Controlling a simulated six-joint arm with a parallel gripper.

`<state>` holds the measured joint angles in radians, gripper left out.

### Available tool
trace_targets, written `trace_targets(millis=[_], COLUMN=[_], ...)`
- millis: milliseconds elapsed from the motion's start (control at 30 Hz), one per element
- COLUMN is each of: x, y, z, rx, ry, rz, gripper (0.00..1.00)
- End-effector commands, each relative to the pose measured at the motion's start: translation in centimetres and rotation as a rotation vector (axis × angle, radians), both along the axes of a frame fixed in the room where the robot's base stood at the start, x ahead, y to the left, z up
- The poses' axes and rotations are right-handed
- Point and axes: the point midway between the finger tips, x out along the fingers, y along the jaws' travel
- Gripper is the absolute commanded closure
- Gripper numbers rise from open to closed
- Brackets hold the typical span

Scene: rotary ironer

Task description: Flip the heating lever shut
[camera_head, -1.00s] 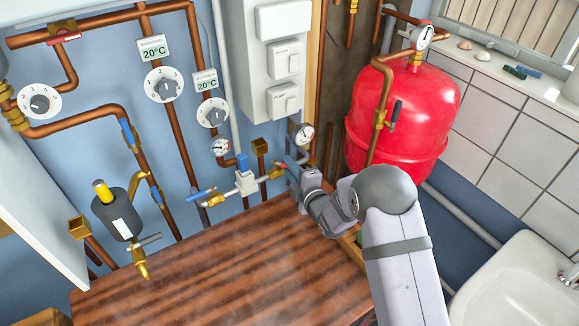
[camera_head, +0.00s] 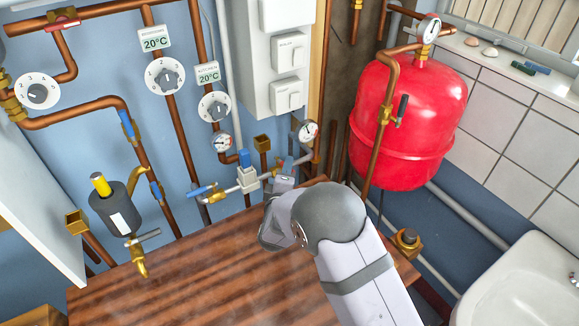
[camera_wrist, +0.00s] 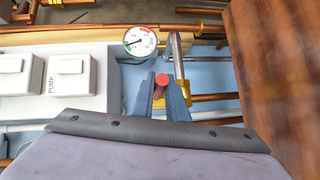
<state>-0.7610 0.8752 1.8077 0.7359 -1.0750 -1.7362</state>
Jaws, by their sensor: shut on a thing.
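My gripper (camera_wrist: 160,92) shows in the wrist view with its two blue-grey fingers close together around a red round-ended piece. This red piece, which I take for the heating lever (camera_wrist: 161,80), sits between the fingertips, and its other end is hidden. A brass valve fitting (camera_wrist: 181,88) is just right of the fingers. In the head view my gripper (camera_head: 284,178) is at the right end of the low horizontal pipe, below the small gauge. The red piece cannot be made out there, and my wrist hides part of the fitting.
A round gauge (camera_wrist: 140,41) is close beside the fingers. White switch boxes (camera_head: 288,75) hang above. A white valve with a blue top (camera_head: 246,172) is left of my gripper. The red tank (camera_head: 405,125) stands right.

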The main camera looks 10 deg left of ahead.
Motion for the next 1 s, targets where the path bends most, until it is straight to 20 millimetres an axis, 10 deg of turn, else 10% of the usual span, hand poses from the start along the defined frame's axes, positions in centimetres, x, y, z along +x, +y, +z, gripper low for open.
trace_targets(millis=[800, 867, 1000], x=[-0.44, -0.44, -0.43], y=[0.36, 0.36, 0.36], z=[-0.06, -0.05, -0.04], rx=[0.0, 0.0, 0.0], ry=[0.001, 0.001, 0.001], rz=[-0.128, -0.128, -0.128], gripper=[1.0, 0.79, 0.79])
